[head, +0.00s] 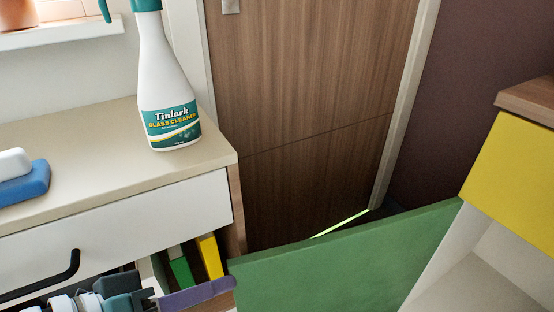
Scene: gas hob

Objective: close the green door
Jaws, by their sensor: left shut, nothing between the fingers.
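The green door (345,262) stands open. It runs from the cabinet at the right across the lower middle of the head view, and its lower part is cut off by the frame. My left gripper (215,289) comes in from the lower left, with purple fingers shut and empty. Its fingertips are at the free left end of the door; I cannot tell whether they touch it. My right gripper is not in view.
The cabinet has a yellow front (515,175) and a pale open interior (475,280). At left, a counter (75,165) holds a glass cleaner bottle (168,100) and a blue and white block (25,182). A black handle (45,280) juts out below. A wooden door (305,90) stands behind.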

